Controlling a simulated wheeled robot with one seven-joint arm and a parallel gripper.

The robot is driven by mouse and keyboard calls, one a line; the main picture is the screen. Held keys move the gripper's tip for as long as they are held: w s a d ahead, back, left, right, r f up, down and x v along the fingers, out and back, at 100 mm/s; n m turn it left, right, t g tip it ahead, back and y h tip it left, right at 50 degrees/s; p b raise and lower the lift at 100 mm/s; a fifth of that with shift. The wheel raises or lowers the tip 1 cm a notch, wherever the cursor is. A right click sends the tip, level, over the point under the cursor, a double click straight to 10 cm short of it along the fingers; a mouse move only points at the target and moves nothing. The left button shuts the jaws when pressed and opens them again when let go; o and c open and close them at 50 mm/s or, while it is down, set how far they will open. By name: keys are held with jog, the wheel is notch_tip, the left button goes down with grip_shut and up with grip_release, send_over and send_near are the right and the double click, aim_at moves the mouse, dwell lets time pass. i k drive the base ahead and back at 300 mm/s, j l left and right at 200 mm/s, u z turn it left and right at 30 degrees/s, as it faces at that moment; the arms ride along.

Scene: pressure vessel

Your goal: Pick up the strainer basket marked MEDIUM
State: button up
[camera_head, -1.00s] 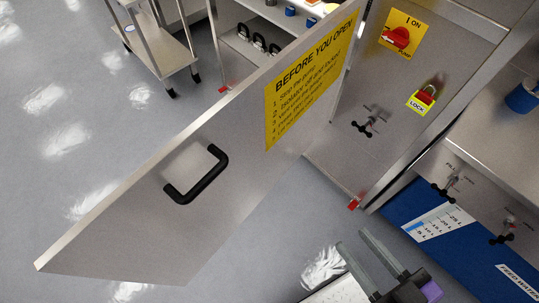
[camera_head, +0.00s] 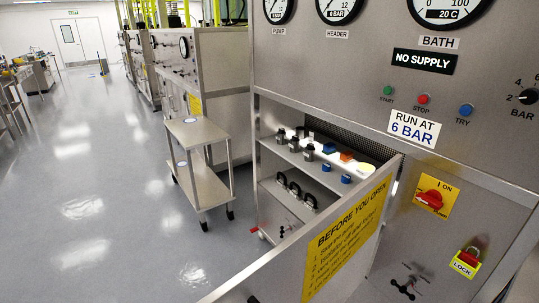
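I cannot make out a strainer basket or a MEDIUM marking for certain. The open cabinet holds small items on its upper shelf (camera_head: 284,151): several grey-and-black fittings (camera_head: 309,152), small blue pieces (camera_head: 328,149), an orange piece (camera_head: 346,156) and a pale round piece (camera_head: 366,169). Several black looped handles (camera_head: 295,189) show on the level below; what they belong to is unclear. The cabinet door (camera_head: 290,265), with a yellow BEFORE YOU OPEN sign (camera_head: 345,243), stands open and hides part of the inside. My gripper is not in view.
A two-tier steel trolley (camera_head: 197,133) stands left of the cabinet, its visible shelves bare except for small round labels. A control panel with gauges (camera_head: 338,8), a red switch (camera_head: 430,199) and a LOCK padlock (camera_head: 466,262) is at the right. The floor at left is clear.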

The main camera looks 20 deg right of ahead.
aim_at(294, 146)
jog(key=j+u, duration=0.2)
jog(key=u, duration=0.2)
jog(key=j+u, duration=0.15)
jog(key=u, duration=0.25)
jog(key=j+u, duration=0.2)
jog(key=u, duration=0.2)
jog(key=i+j+u, duration=0.4)
jog(key=i+j, duration=0.95)
jog(key=i+z, duration=0.25)
jog(key=i, duration=0.3)
jog(key=i+j+z, duration=0.25)
jog(key=i, duration=0.3)
jog(key=i+j+z, duration=0.1)
jog(key=i+z, duration=0.15)
jog(key=i, duration=0.25)
jog(key=i+l+z, duration=0.25)
jog(key=z, duration=0.15)
jog(key=i+l+z, duration=0.15)
jog(key=i+z, duration=0.95)
jog(key=z, duration=0.2)
jog(key=i+j+z, duration=0.2)
jog(key=z, duration=0.2)
jog(key=i+l+z, duration=0.2)
jog(key=i+z, duration=0.25)
jog(key=i, duration=0.35)
jog(key=i+z, duration=0.45)
jog(key=i, duration=0.4)
